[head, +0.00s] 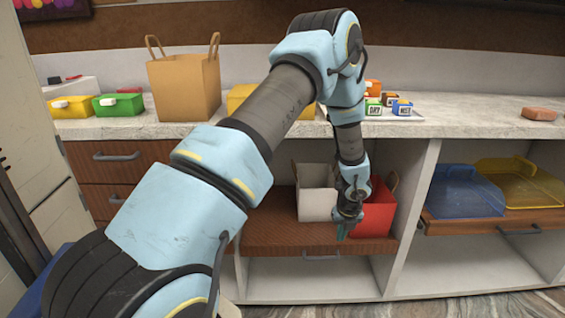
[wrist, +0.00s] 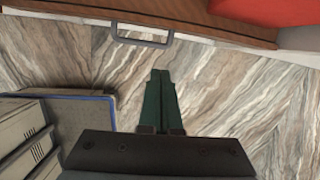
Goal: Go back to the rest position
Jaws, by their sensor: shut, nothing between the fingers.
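My gripper (head: 342,232) hangs pointing down at the front of the counter, in front of the red bag (head: 376,212) and above the wooden pull-out shelf (head: 268,236). In the wrist view my gripper (wrist: 160,72) shows two dark green fingers pressed together with nothing between them. The floor lies beneath them. The shelf's handle (wrist: 142,34) is just beyond the fingertips in that view. My arm crosses the middle of the head view and hides part of the counter.
A white bag (head: 317,204) stands beside the red bag. On the countertop are a brown paper bag (head: 185,88), a green box (head: 118,104) and several small labelled blocks. Blue (head: 460,190) and yellow (head: 520,184) trays sit at the right. A blue-edged grey object (wrist: 80,110) shows at lower left in the wrist view.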

